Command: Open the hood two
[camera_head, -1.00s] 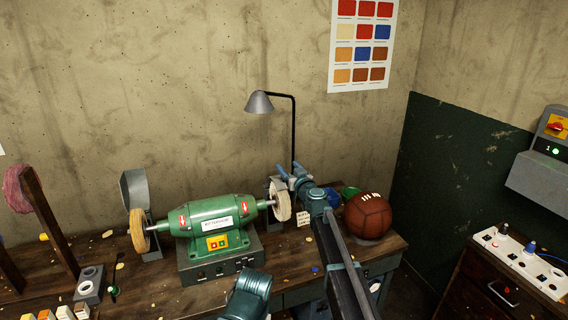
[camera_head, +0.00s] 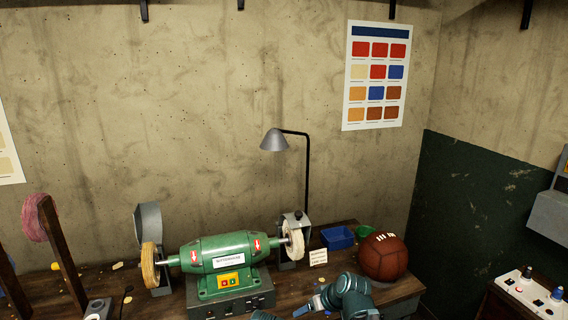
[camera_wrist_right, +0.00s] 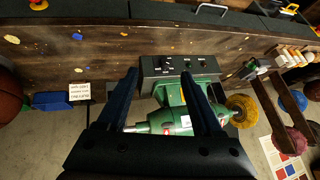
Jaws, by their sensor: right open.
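The green bench grinder (camera_head: 216,254) stands on the workbench with a tan wheel (camera_head: 149,267) at left and a white buffing wheel (camera_head: 296,246) at right. A grey metal hood (camera_head: 147,217) rises tilted behind the left wheel. Another grey hood (camera_head: 294,221) stands behind and above the right wheel, a small knob on top. My right gripper (camera_head: 303,309) is low at the bench front, apart from the right hood. In the right wrist view its two fingers (camera_wrist_right: 161,100) are spread and empty, with the grinder (camera_wrist_right: 175,120) beyond them. My left gripper is out of view.
A brown leather ball (camera_head: 383,257), a blue bin (camera_head: 338,237) and a small card (camera_head: 318,257) sit right of the grinder. A lamp (camera_head: 274,140) stands behind. A wooden stand (camera_head: 62,250) is at left. The wall space above the grinder is clear.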

